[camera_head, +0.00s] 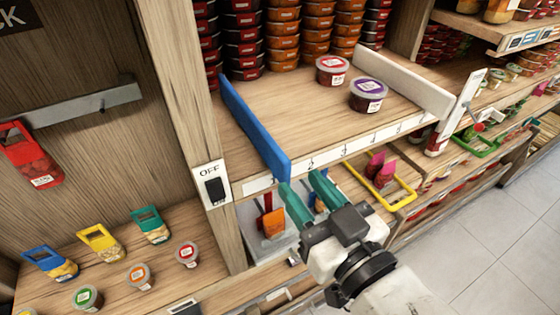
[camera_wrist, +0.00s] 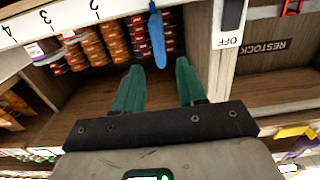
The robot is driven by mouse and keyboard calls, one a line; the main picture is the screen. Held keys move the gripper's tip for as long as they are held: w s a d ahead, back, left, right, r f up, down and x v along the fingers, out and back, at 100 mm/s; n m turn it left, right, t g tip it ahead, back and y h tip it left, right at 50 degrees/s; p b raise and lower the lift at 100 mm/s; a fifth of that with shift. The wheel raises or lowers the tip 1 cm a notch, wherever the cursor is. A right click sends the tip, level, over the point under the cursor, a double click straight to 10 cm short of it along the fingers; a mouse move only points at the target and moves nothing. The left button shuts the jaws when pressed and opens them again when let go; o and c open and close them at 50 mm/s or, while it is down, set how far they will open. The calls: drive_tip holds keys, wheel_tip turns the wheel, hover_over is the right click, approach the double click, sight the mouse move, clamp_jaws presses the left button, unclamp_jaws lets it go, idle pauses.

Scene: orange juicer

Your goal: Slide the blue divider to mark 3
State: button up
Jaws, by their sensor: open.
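The blue divider (camera_head: 252,125) stands on edge on the wooden shelf in the head view, near its left side. Its front end is beside mark 1 on the white number strip (camera_head: 330,156). Mark 3 is farther right on the strip. My gripper (camera_head: 302,184) is open and empty, its two green fingers pointing toward the shelf front, just below and in front of the divider's front end. In the wrist view the divider (camera_wrist: 157,35) shows beyond the gap between the open fingers (camera_wrist: 160,68), not visibly touched by them.
Two tubs, a red-lidded one (camera_head: 332,70) and a purple-lidded one (camera_head: 368,94), stand on the shelf right of the divider. A white divider (camera_head: 405,82) bounds the right side. Stacked tubs fill the back. A wooden post with an OFF switch (camera_head: 212,187) stands left.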

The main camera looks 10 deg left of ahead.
sight(289, 171)
drive_tip(key=w+b, duration=0.1)
drive_tip(key=b, duration=0.2)
drive_tip(key=shift+a+f, duration=0.35)
drive_tip(key=shift+a, duration=0.05)
drive_tip(key=w+b, duration=0.1)
drive_tip(key=b, duration=0.3)
drive_tip(key=shift+a+r, duration=0.1)
drive_tip(key=shift+a, duration=0.2)
drive_tip(key=x, duration=0.4)
drive_tip(key=shift+w+a+r, duration=0.1)
drive_tip(key=shift+w+r, duration=0.05)
drive_tip(key=shift+r, duration=0.15)
drive_tip(key=shift+w+a, duration=0.3)
drive_tip(key=shift+w, duration=0.15)
drive_tip(key=shift+c, duration=0.4)
clamp_jaws()
drive_tip(key=shift+f, duration=0.1)
